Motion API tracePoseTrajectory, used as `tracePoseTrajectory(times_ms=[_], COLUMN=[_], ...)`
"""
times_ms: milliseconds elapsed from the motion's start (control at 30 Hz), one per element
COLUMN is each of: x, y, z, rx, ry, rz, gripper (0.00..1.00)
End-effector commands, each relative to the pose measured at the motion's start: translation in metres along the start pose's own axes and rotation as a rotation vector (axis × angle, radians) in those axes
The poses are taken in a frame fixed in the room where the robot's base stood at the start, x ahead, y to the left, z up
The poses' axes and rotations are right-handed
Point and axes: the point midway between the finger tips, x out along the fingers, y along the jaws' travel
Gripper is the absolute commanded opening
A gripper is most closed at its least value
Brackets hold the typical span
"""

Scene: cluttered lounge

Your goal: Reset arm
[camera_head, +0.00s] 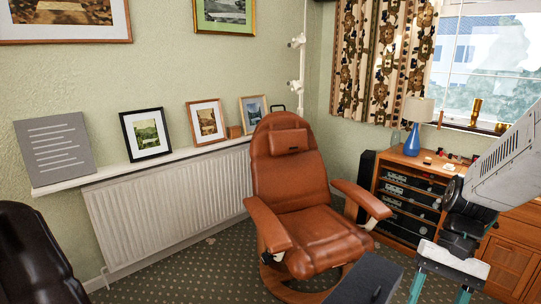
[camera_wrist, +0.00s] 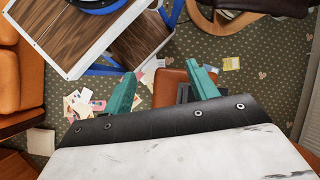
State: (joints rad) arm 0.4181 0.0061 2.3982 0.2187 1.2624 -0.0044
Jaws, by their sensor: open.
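My gripper (camera_head: 440,292) hangs at the lower right of the head view, at the end of my white and dark arm. Its two teal fingers point down and are spread apart. In the wrist view the same fingers (camera_wrist: 165,84) stand apart with a wide gap. Nothing is held between them. Under and beyond them lies patterned carpet, with a small brown-orange item (camera_wrist: 171,88) seen in the gap. The lower part of the fingers is cut off by the head view's bottom edge.
A brown leather armchair (camera_head: 303,190) stands mid-room, left of my arm. A wooden cabinet (camera_head: 440,163) with a blue lamp (camera_head: 412,140) is behind my arm. Papers (camera_wrist: 84,103) litter the carpet. A wood-topped table (camera_wrist: 90,35) lies at the wrist view's upper left.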

Motion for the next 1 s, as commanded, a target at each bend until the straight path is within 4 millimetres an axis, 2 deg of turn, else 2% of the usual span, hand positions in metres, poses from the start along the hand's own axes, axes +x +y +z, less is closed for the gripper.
tracePoseTrajectory(times_ms=[33, 300, 600, 800, 1000], x=[-0.006, -0.026, -0.039, -0.045, -0.045], y=[-0.003, -0.01, -0.023, -0.032, -0.033], z=[0.014, 0.073, 0.126, 0.142, 0.142], rx=[-0.046, -0.261, -0.465, -0.535, -0.54], ry=[0.051, 0.294, 0.531, 0.596, 0.591], rz=[0.041, 0.216, 0.274, 0.267, 0.269], gripper=[0.58, 0.58, 0.58, 0.58, 0.58])
